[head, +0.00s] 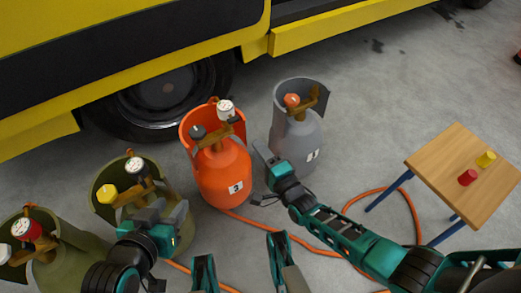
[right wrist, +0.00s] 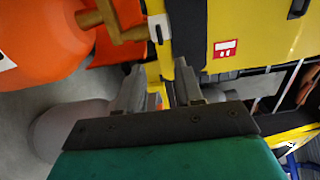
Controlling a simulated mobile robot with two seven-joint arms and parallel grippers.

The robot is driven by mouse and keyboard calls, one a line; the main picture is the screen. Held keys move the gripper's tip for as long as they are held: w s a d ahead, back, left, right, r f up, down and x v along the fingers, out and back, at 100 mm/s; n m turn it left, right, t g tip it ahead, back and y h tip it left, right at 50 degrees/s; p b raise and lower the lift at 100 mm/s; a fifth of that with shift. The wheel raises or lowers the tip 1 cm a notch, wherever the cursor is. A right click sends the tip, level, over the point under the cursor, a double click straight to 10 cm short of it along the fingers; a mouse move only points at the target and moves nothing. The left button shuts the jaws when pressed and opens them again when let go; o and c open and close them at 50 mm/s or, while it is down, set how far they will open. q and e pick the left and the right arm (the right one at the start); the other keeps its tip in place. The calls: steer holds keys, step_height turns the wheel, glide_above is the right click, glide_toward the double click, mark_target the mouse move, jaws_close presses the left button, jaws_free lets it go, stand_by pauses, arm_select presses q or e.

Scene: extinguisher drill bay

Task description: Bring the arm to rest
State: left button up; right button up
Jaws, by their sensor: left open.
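My right gripper (head: 265,158) reaches in from the lower right in the head view, between the orange cylinder (head: 222,175) and the grey cylinder (head: 297,148). In the right wrist view its two fingers (right wrist: 160,88) stand apart with nothing held between them. The orange cylinder also shows there (right wrist: 35,40) at the upper left. My left gripper (head: 152,222) is at the lower left of the head view, over the front of an olive cylinder with a yellow knob (head: 107,193). It is open; its fingertips are hard to make out.
Another olive cylinder with a red knob (head: 60,262) stands at the far left. A yellow vehicle (head: 335,25) fills the back. A small wooden table (head: 450,165) at the right bears a red and a yellow piece. An orange hose (head: 412,215) lies on the grey floor.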

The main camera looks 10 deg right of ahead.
steer(key=s+d+r+n+g+h, duration=0.25)
steer(key=s+d+n+g, duration=0.2)
steer(key=s, duration=0.35)
steer(key=s+d+r+n+g+h, duration=0.2)
steer(key=s+d+r+n+g, duration=0.3)
steer(key=s, duration=0.4)
steer(key=s+d+r+n+g+h, duration=0.2)
steer(key=s+d+r+n+g, duration=0.15)
steer(key=s+n, duration=0.35)
steer(key=w+a+f+t+y, duration=0.3)
steer(key=w+a+t, duration=0.4)
steer(key=w+a, duration=0.1)
arm_select(q)
steer(key=s+a+r+y+p, duration=0.1)
steer(key=a+r+p, duration=0.3)
steer(key=r+p, duration=1)
steer(key=s+p, duration=0.1)
steer(key=p, duration=0.6)
steer(key=shift+a+y, duration=0.2)
steer(key=shift+y, duration=0.1)
arm_select(e)
steer(key=s+d+r+h, duration=0.1)
steer(key=d+r, duration=0.3)
steer(key=r, duration=1)
steer(key=shift+s+d+r, duration=0.2)
steer(key=shift+s+r, duration=0.15)
steer(key=shift+s, duration=0.25)
